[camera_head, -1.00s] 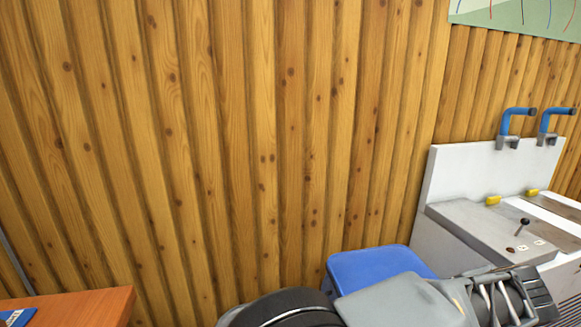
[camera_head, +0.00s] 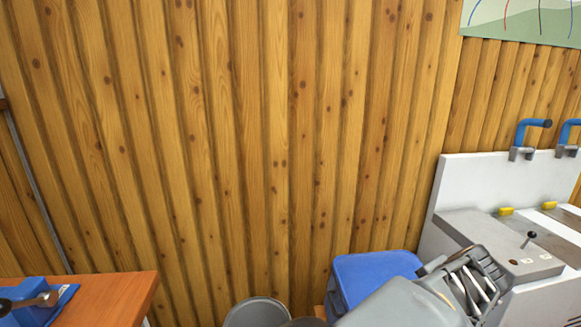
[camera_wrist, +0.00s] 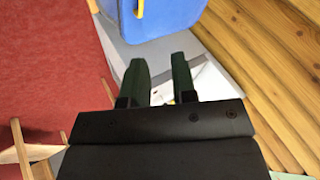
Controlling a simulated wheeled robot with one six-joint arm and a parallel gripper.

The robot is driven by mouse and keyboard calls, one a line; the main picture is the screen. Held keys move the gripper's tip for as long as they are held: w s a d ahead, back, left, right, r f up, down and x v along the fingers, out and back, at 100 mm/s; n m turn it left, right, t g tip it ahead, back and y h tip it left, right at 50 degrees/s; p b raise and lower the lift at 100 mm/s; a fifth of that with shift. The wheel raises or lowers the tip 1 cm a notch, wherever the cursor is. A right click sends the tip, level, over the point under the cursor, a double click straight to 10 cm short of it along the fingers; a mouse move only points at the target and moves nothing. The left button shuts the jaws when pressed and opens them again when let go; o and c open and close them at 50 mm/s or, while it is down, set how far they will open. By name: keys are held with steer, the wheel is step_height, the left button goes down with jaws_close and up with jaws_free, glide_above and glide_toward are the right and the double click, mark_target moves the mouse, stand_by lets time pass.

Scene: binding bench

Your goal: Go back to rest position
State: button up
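My gripper (camera_wrist: 158,80) shows in the wrist view as two dark green fingers held apart, with nothing between them. Beyond the fingertips are a blue container (camera_wrist: 165,18) and pale grey and white surfaces. In the head view, my grey arm reaches in from the bottom right, in front of a blue bin (camera_head: 372,275). The fingers cannot be made out in the head view.
A white and grey sink-like unit (camera_head: 487,225) with blue handles stands at the right. An orange wooden table (camera_head: 115,295) with a blue tool (camera_head: 40,295) is at the lower left. A grey round bin (camera_head: 258,311) stands between. A ribbed wooden wall (camera_head: 240,130) closes the back.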

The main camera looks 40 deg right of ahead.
steer(key=w+a+r+n+y+p, duration=0.2)
steer(key=w+a+r+n+p, duration=0.25)
steer(key=w+a, duration=0.3)
steer(key=w+a+r+n+y+p, duration=0.25)
steer(key=w+a+n+p, duration=0.25)
steer(key=w+a, duration=0.25)
steer(key=w+a+r+n+p, duration=0.1)
steer(key=a+r+n+p, duration=0.2)
steer(key=a, duration=0.7)
steer(key=w+a+r+n+g+p, duration=0.1)
steer(key=a+r+n+p, duration=0.2)
steer(key=a+n+p, duration=0.3)
steer(key=a+n+y, duration=0.1)
steer(key=a+n, duration=0.1)
steer(key=a, duration=0.1)
steer(key=shift+w+a+r, duration=0.2)
steer(key=shift+a+r, duration=0.15)
steer(key=shift+r, duration=0.05)
